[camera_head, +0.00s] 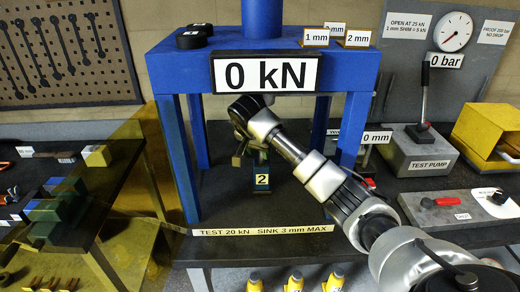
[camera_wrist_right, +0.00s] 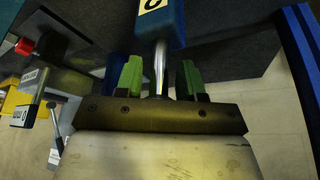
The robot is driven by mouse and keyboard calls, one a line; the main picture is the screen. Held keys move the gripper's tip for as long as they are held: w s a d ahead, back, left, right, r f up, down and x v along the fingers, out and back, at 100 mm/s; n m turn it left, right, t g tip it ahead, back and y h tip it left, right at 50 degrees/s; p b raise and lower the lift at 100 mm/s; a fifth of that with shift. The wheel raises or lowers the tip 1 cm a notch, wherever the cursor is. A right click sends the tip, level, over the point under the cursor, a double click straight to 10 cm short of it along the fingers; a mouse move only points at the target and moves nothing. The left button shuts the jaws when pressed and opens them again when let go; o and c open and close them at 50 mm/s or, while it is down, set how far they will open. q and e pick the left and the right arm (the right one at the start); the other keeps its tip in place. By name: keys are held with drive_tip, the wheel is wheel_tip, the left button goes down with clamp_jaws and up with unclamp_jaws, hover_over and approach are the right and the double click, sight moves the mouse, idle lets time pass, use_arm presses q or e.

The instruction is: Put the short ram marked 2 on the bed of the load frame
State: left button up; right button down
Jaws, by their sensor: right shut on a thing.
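The blue load frame (camera_head: 172,150) stands in the middle of the head view, with a dark bed between its posts. The short ram (camera_head: 262,183), a blue body with a yellow label "2", is between the posts, low over the bed. I cannot tell whether its base touches the bed. My right gripper (camera_head: 252,152) reaches in from the right and is shut on the ram. In the right wrist view the ram's blue body (camera_wrist_right: 163,28) and silver rod (camera_wrist_right: 160,68) show, the rod between the green fingers (camera_wrist_right: 160,80). My left gripper is not in view.
The test pump (camera_head: 418,152) with its lever is to the right, near a yellow box (camera_head: 482,130). Shim tags (camera_head: 355,38) and black discs (camera_head: 191,38) sit on the frame's top. Blue and green blocks (camera_head: 55,205) are on the left bench. Yellow-topped items (camera_head: 294,283) line the front.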

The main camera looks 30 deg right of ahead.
drive_tip(key=shift+f, duration=0.3)
drive_tip(key=c, duration=0.7)
unclamp_jaws()
drive_tip(key=shift+s, duration=0.1)
drive_tip(key=shift+a+r, duration=0.1)
drive_tip(key=shift+r, duration=0.15)
drive_tip(key=b+v, duration=0.2)
drive_tip(key=shift+a+r, duration=0.2)
drive_tip(key=shift+r, duration=0.05)
drive_tip(key=s+a, duration=0.2)
drive_tip(key=a, duration=0.1)
drive_tip(key=s+a, duration=0.2)
drive_tip(key=a, duration=0.2)
drive_tip(key=s+a, duration=0.1)
drive_tip(key=a, duration=0.2)
drive_tip(key=shift+s+a, duration=0.25)
drive_tip(key=shift+s, duration=0.15)
